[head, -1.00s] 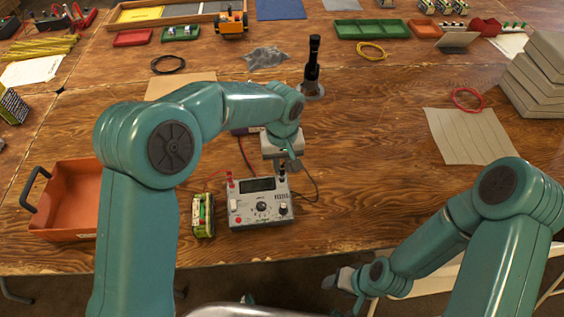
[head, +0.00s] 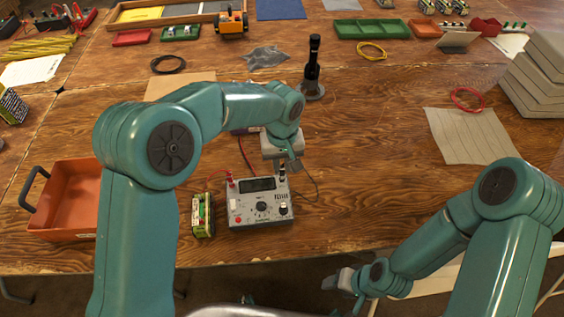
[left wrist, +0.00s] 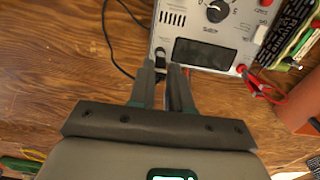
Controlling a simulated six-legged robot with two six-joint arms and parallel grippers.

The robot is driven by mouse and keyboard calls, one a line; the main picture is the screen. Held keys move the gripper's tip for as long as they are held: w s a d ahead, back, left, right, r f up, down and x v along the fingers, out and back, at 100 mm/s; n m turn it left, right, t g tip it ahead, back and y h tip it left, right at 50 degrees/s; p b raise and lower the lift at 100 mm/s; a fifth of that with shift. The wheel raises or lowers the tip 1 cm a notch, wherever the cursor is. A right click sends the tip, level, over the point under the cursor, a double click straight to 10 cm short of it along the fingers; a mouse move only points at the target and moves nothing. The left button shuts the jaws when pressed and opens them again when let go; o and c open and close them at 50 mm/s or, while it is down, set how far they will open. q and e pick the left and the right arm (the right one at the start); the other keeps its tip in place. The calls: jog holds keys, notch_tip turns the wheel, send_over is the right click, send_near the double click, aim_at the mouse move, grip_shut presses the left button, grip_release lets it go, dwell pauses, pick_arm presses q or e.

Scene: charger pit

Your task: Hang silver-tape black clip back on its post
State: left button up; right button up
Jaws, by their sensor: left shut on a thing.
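The grey charger (head: 262,211) has a dark display and knobs and stands near the table's front edge. My left gripper (head: 287,164) is above its back right corner, pointing down. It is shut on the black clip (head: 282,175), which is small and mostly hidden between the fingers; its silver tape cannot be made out. In the left wrist view the fingertips (left wrist: 164,66) are at the charger's edge, with the clip (left wrist: 160,54) at their tips. I cannot tell whether the clip touches its post. My right gripper (head: 341,279) is low in front of the table, away from the charger.
A red clip (head: 231,181) with a red lead is at the charger's back left. A green-yellow battery pack (head: 203,216) stands left of the charger, and an orange bin (head: 66,186) further left. A black lead (head: 316,187) curves on the right. The table right of it is clear.

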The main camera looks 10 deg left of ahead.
aim_at(282, 167)
pick_arm(q)
jog(key=shift+f, duration=0.1)
dwell(0.3)
jog(key=o, duration=0.9)
jog(key=shift+o, duration=0.9)
jog(key=shift+r+p, duration=2.45)
jog(key=shift+r, duration=1.35)
